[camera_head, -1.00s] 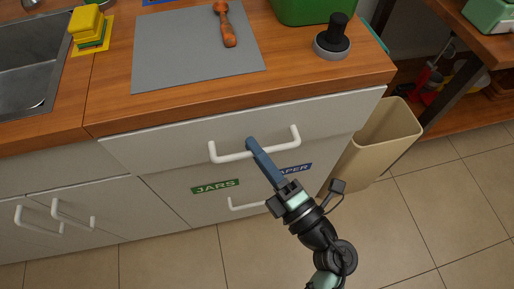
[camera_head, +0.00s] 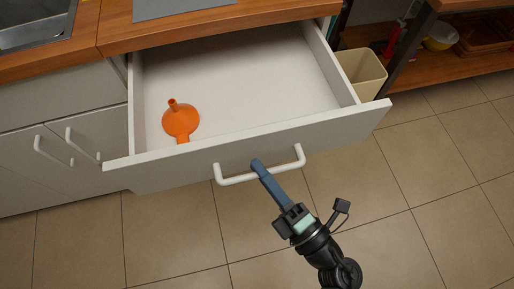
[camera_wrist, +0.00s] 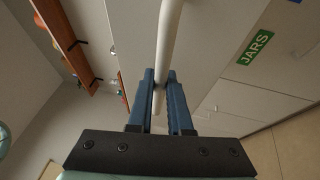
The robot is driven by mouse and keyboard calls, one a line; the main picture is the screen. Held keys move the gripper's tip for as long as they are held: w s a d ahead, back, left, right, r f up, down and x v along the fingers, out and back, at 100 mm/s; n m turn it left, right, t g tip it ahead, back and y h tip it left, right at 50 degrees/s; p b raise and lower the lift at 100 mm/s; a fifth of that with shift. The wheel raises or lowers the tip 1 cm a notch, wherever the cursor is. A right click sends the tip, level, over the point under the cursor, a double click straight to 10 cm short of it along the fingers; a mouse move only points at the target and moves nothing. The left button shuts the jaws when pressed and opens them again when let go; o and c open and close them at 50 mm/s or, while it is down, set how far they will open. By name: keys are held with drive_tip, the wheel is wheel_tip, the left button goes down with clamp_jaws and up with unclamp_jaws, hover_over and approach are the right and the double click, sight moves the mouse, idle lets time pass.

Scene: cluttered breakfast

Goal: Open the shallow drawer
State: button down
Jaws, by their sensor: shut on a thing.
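The shallow drawer (camera_head: 228,154) is pulled well out from under the wooden counter in the head view, its white inside showing. Its white bar handle (camera_head: 236,180) runs across the front. My gripper (camera_head: 257,165) is shut on the handle bar near its middle. In the wrist view the two blue fingers (camera_wrist: 160,95) stand on either side of the white handle bar (camera_wrist: 169,40). An orange funnel (camera_head: 181,121) lies inside the drawer at the left.
A beige bin (camera_head: 361,72) stands right of the drawer. A wooden shelf (camera_head: 440,66) is at the upper right. Cabinet doors with handles (camera_head: 52,150) are at left. Tiled floor (camera_head: 160,235) is clear in front. A green JARS label (camera_wrist: 255,47) shows in the wrist view.

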drive_tip(key=shift+s+d, duration=0.2)
drive_tip(key=shift+s, duration=0.5)
drive_tip(key=shift+s+d, duration=0.2)
drive_tip(key=shift+s, duration=0.5)
drive_tip(key=shift+s+d, duration=0.2)
drive_tip(key=shift+s, duration=0.5)
drive_tip(key=c, duration=0.8)
unclamp_jaws()
drive_tip(key=shift+c, duration=0.2)
drive_tip(key=v, duration=1.3)
